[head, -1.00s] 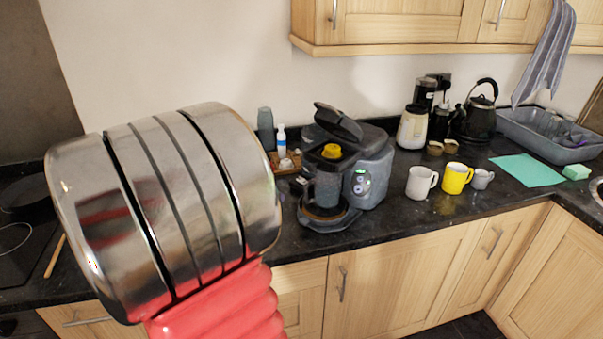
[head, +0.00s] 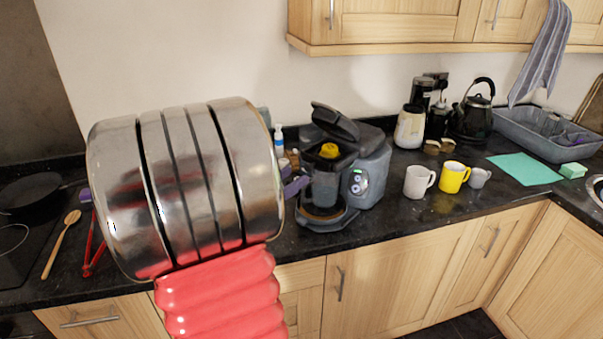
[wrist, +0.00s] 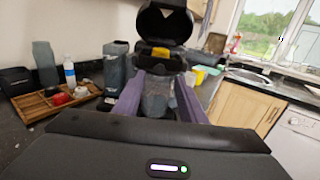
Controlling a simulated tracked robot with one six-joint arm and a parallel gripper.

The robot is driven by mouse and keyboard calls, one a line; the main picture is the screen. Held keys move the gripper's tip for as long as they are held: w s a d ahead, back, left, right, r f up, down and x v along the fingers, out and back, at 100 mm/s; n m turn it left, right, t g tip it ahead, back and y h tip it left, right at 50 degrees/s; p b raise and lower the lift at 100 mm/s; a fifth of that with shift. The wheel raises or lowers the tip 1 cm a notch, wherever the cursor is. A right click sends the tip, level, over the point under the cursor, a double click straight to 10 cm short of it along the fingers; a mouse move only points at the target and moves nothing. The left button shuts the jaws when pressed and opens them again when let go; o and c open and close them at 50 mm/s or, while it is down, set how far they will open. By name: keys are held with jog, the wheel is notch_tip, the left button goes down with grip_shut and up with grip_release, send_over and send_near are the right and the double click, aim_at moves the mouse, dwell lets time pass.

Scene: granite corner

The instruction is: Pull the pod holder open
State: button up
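The dark grey coffee machine (head: 368,178) stands on the counter with its lid (head: 335,121) tipped up. A yellow pod (head: 329,151) sits in its top, and it also shows in the wrist view (wrist: 160,53). I cannot clearly make out the pod holder's edges. My gripper (wrist: 161,78) is open, its two purple fingers apart and pointing at the machine's front. A grey part of the machine (wrist: 155,84) shows between them; I cannot tell whether they touch it. In the head view a purple finger shows just left of the machine; my arm hides the rest.
White (head: 418,181) and yellow (head: 455,177) mugs and a small grey cup (head: 480,178) stand right of the machine. A wooden tray (wrist: 60,100) with bottles lies to its left. A wooden spoon (head: 62,243) and pan (head: 38,196) are at far left.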

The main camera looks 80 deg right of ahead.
aim_at(307, 169)
jog(key=shift+x, duration=2.25)
grip_shut()
